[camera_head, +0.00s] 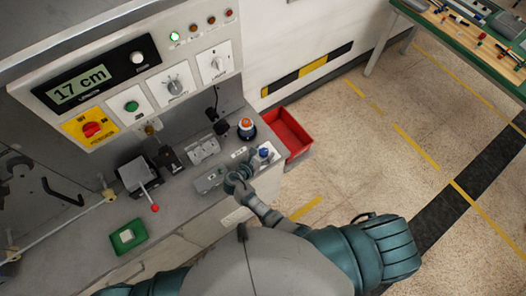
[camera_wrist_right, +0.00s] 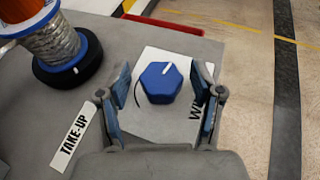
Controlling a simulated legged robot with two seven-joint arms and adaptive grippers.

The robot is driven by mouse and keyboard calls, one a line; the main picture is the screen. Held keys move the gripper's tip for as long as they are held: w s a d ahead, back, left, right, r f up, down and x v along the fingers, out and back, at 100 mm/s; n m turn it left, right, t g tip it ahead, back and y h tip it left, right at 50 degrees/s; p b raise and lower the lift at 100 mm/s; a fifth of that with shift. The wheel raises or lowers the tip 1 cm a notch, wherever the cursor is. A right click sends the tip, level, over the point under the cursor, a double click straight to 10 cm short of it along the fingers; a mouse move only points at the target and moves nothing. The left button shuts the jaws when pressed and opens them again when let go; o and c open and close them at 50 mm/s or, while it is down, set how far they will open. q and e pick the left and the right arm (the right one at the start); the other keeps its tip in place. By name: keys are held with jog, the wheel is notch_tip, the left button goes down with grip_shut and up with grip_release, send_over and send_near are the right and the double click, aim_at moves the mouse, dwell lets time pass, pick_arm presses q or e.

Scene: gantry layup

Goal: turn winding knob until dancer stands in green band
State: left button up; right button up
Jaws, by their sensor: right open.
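The winding knob (camera_head: 264,153) is blue and six-sided, on a pale plate at the console's front right corner. In the right wrist view the knob (camera_wrist_right: 158,84) carries a white mark near its upper right edge. My right gripper (camera_wrist_right: 160,74) is open, with one finger on each side of the knob and visible gaps between. In the head view my right gripper (camera_head: 247,168) is just left of and below the knob. I cannot make out the dancer or its green band for certain. My left gripper is out of view.
An orange-topped spool (camera_head: 246,126) stands behind the knob, near a TAKE-UP label (camera_wrist_right: 75,138). A red bin (camera_head: 288,134) is right of the console. A display (camera_head: 82,84) reads 17 cm. A red-tipped lever (camera_head: 154,207) and green tray (camera_head: 113,242) are farther left.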

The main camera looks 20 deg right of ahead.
jog(key=v, duration=1.1)
jog(key=shift+s+a+r, duration=0.1)
jog(key=shift+a+r, duration=0.05)
jog(key=shift+a, duration=0.2)
